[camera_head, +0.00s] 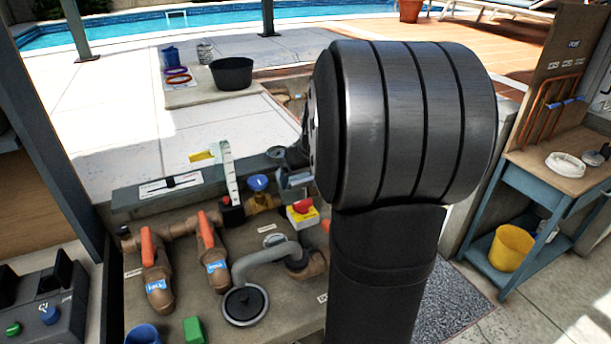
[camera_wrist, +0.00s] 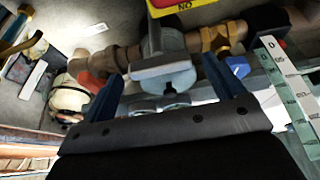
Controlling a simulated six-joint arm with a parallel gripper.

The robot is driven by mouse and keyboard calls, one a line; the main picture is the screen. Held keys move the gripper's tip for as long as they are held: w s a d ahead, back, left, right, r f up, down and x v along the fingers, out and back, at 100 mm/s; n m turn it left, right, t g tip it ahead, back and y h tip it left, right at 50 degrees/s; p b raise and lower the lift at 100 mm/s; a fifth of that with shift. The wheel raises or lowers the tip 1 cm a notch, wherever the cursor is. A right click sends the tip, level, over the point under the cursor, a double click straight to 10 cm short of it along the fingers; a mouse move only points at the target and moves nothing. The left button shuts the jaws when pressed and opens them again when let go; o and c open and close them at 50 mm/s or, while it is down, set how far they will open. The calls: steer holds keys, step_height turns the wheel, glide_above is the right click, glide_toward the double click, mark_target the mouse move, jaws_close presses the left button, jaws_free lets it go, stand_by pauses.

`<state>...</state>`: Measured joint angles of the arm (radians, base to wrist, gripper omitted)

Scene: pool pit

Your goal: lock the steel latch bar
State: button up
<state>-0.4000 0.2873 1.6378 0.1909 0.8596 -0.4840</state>
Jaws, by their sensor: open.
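In the wrist view, a grey metal piece with a flat bar-like edge (camera_wrist: 158,68) lies on the brown pipe line. It looks like the steel latch bar, but I cannot be sure, nor tell whether it is locked. My gripper (camera_wrist: 163,72) is open, with one dark blue finger on either side of this piece; I cannot tell if they touch it. In the head view, a grey piece (camera_head: 294,181) shows at the same spot, beside the brass fitting (camera_head: 264,202). My arm hides much of the area around it and most of my gripper.
A red button on a yellow base (camera_head: 303,210) sits close in front. A white ruler (camera_head: 230,172) stands to the left, near a blue knob (camera_head: 258,183). Orange-handled valves (camera_head: 210,245) and a grey hose (camera_head: 262,258) fill the bench. A blue side table (camera_head: 560,180) stands right.

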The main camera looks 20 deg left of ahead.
steer(key=shift+f, duration=0.2)
steer(key=c, duration=1)
